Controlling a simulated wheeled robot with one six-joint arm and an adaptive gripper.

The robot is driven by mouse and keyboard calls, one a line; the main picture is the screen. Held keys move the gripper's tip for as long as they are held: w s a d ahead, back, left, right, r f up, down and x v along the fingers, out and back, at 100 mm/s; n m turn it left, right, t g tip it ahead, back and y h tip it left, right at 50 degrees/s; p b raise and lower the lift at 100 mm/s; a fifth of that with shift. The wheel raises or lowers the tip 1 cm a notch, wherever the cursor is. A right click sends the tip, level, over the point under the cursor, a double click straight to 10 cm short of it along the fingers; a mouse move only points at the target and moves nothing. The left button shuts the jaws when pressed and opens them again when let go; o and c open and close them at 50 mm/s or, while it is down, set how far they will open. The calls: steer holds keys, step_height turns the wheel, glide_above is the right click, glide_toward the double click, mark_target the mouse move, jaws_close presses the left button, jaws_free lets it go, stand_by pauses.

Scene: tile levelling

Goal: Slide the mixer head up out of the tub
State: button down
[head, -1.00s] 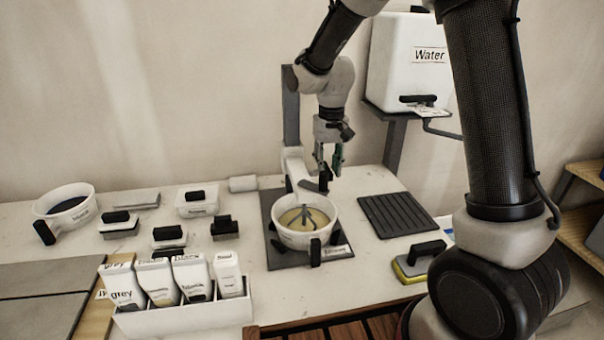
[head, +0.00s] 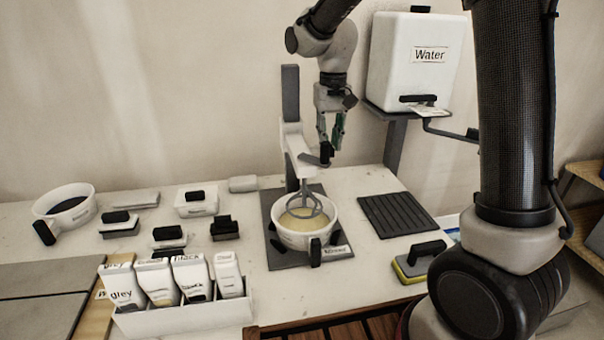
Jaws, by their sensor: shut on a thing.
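The white mixer head (head: 295,146) sits on a dark upright post (head: 291,95) at the back of the mixer stand. Its grey whisk (head: 305,206) hangs down, with its lower loops still within the rim of the white tub (head: 303,240). The tub stands on the dark base plate (head: 281,258) and holds a yellowish mix. My gripper (head: 328,150) is shut on the dark handle (head: 327,157) at the right side of the mixer head. The fingers partly hide the handle.
A white water tank (head: 412,65) on a stand is behind right of my gripper. A black ribbed mat (head: 397,215) and a yellow-edged sponge float (head: 418,260) lie to the right. A rack of labelled bottles (head: 183,315) stands front left. A bowl (head: 65,206) is far left.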

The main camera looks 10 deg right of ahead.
step_height(320, 180, up, 9)
steer(key=shift+f, duration=0.15)
stand_by(0.7)
steer(key=c, duration=1.1)
jaws_free()
steer(key=shift+r, duration=3.45)
